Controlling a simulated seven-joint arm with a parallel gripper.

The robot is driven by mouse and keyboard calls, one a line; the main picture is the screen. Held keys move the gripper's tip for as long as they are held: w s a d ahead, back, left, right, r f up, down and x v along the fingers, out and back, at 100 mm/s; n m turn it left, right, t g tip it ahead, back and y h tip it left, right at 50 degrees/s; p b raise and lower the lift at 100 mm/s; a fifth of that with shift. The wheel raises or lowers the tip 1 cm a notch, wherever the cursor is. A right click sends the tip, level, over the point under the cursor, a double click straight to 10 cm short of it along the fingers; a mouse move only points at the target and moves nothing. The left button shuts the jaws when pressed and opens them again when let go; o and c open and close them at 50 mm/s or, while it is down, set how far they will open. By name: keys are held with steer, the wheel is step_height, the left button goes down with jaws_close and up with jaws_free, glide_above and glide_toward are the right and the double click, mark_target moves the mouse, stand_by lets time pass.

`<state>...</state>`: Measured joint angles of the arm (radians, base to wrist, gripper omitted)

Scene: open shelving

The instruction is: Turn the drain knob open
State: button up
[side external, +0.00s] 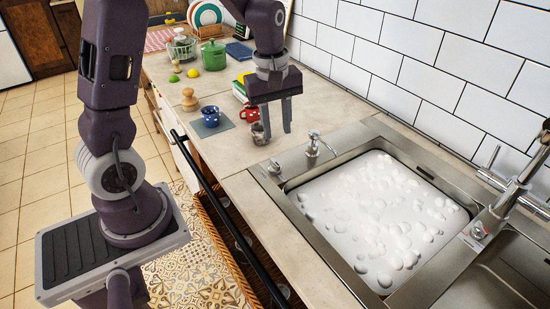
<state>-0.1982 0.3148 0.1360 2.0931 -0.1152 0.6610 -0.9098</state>
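The steel sink (283,187) is filled with white foam and round bubbles (380,205), which hide its bottom. A small round metal knob (273,167) sits on the rim at the sink's near-left corner. It may be the drain knob, but its setting is too small to tell. My gripper (277,133) points down above the counter, beyond this knob in the picture. Its two fingers are apart with nothing visibly held between them. A small metallic cup (257,134) shows beside the left finger; I cannot tell whether they touch.
A small metal dispenser-like fitting (313,147) stands on the rim right of the gripper. A tall faucet (512,190) stands at the right. A red mug (249,113), blue cup (211,115) and green pot (213,55) are on the counter (235,155). A tiled wall is behind.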

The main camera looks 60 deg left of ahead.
mark_target(275, 162)
steer(key=a+f+n, duration=0.1)
steer(key=w+f, duration=0.1)
steer(key=f, duration=0.1)
steer(key=a+f+n+g, duration=0.1)
steer(key=f, duration=0.1)
steer(key=shift+w+a+f+n, duration=0.15)
steer(key=shift+w+a+n, duration=0.05)
steer(key=shift+a+n, duration=0.15)
step_height(275, 162, down, 7)
steer(key=shift+f, duration=0.2)
steer(key=shift+c, duration=0.4)
jaws_close()
